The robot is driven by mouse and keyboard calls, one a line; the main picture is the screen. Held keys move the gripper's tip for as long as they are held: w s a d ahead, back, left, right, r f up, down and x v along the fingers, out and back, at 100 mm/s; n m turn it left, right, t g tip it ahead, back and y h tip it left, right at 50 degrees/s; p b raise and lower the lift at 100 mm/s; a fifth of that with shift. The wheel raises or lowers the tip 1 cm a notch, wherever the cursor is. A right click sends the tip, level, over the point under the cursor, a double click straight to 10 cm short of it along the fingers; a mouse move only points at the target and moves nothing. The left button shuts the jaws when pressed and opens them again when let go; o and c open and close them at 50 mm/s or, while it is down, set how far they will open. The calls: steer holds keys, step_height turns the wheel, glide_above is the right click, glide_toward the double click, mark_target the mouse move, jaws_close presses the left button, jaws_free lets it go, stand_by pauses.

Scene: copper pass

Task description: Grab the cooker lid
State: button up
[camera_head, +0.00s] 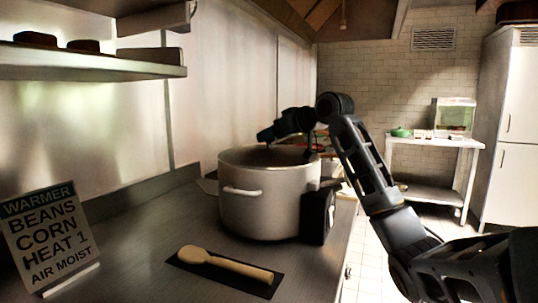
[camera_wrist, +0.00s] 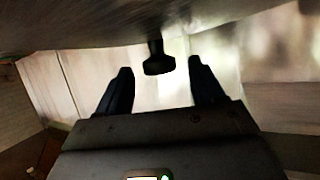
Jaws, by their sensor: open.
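The cooker (camera_head: 265,205) is a large grey pot with a pale side handle, standing on the metal counter. Its top surface, partly behind my arm, looks like a flat grey lid (camera_head: 245,157). In the wrist view the lid (camera_wrist: 90,25) fills the top of the picture as a grey metal surface, with a dark knob (camera_wrist: 158,58) sticking out of it. My gripper (camera_wrist: 160,68) is open, with one finger on each side of the knob and visible gaps on both sides. In the head view my gripper (camera_head: 268,134) is just above the cooker's top.
A black box (camera_head: 318,215) is at the cooker's right side. A wooden spoon (camera_head: 225,264) lies on a dark mat in front. A warmer sign (camera_head: 48,238) stands at left. A shelf (camera_head: 90,68) hangs above left. Open counter lies between sign and cooker.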

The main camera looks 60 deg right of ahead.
steer(key=shift+c, duration=0.4)
jaws_close()
stand_by(0.4)
